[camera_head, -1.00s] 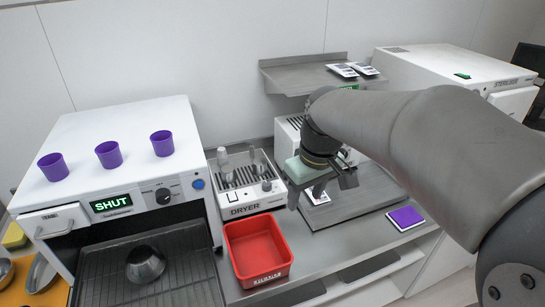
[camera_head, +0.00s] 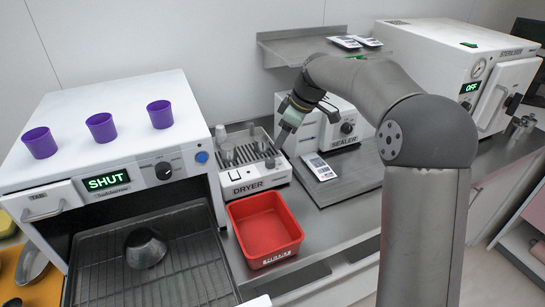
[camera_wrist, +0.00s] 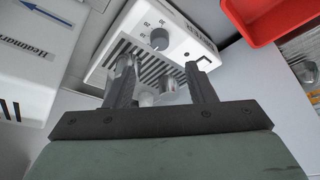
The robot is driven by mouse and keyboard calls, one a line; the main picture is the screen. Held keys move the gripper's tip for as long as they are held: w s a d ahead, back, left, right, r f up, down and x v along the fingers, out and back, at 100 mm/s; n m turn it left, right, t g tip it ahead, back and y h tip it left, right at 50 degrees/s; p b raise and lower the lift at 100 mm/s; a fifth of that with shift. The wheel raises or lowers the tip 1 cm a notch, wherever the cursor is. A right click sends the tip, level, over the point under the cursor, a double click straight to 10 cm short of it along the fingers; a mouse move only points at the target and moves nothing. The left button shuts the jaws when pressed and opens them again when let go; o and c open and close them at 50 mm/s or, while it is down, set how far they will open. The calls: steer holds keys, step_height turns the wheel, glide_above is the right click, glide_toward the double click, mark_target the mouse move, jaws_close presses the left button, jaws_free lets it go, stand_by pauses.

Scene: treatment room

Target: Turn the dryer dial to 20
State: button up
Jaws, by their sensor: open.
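The dryer (camera_head: 247,188) is a white box with a slotted top and a "DRYER" label, standing on the steel counter. Its dark round dial (camera_head: 270,163) is at the right of its front. In the wrist view the dial (camera_wrist: 159,39) shows on a white panel with small numbers around it; its setting is too small to read. My gripper (camera_head: 279,146) points down close above the dryer's right side. In the wrist view the gripper (camera_wrist: 158,66) is open, its fingers apart and empty, with the dial ahead beyond the tips. I see no contact with the dial.
Small metal vessels (camera_wrist: 168,82) stand on the dryer's slotted top. A red bin (camera_head: 265,229) sits in front of the dryer. A wall shelf (camera_head: 300,50) is behind.

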mark_target(270, 160)
steer(key=x, duration=0.9)
steer(key=shift+f+p, duration=0.35)
steer(key=shift+p, duration=0.05)
steer(key=c, duration=1)
